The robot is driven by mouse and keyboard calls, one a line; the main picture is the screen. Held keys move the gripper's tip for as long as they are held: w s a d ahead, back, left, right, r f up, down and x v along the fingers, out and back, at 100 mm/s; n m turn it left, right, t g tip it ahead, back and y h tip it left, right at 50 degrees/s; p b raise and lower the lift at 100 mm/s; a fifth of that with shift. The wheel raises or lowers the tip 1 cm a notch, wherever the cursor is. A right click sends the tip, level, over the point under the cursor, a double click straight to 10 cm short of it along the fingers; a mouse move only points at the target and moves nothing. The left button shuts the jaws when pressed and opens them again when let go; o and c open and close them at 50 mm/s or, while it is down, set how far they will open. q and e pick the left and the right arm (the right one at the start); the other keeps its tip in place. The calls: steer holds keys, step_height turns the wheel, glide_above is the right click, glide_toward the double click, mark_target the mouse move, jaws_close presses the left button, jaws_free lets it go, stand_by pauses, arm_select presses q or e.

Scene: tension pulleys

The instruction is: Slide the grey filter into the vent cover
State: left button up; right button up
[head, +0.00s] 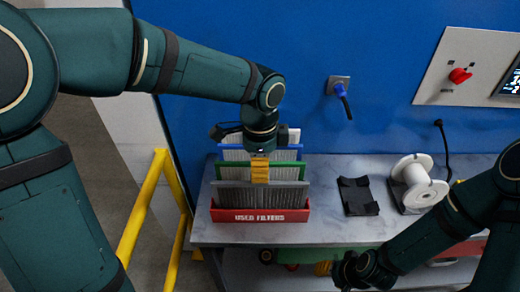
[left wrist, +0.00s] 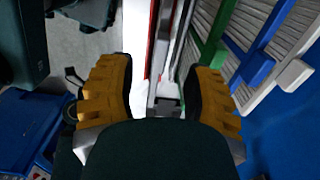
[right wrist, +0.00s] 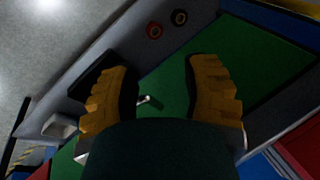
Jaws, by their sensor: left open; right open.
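The grey filter (head: 245,195) stands upright at the front of a red box marked USED FILTERS (head: 260,215). My left gripper (head: 260,172) is over the box from above, in front of the green-framed filter (head: 284,164). In the left wrist view its yellow fingers (left wrist: 165,90) are open on either side of a small grey tab (left wrist: 167,106); contact cannot be told. My right gripper (right wrist: 165,85) is open and empty in the right wrist view, above a green surface. I cannot make out a vent cover in any view.
A blue-framed filter (head: 302,137) and a white one stand behind. A black holder (head: 357,196) and a white spool (head: 419,183) lie on the grey bench (head: 320,231) to the right. A yellow rail (head: 142,205) is at left. A blue wall (head: 300,50) closes the back.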

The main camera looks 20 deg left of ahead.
arm_select(q)
steer(key=b, duration=0.1)
glide_above(260, 197)
steer(key=shift+w+a+f, duration=0.1)
steer(key=shift+w+f, duration=0.05)
steer(key=shift+f, duration=1.45)
steer(key=shift+w+f, duration=0.1)
steer(key=shift+f, duration=1.45)
jaws_close()
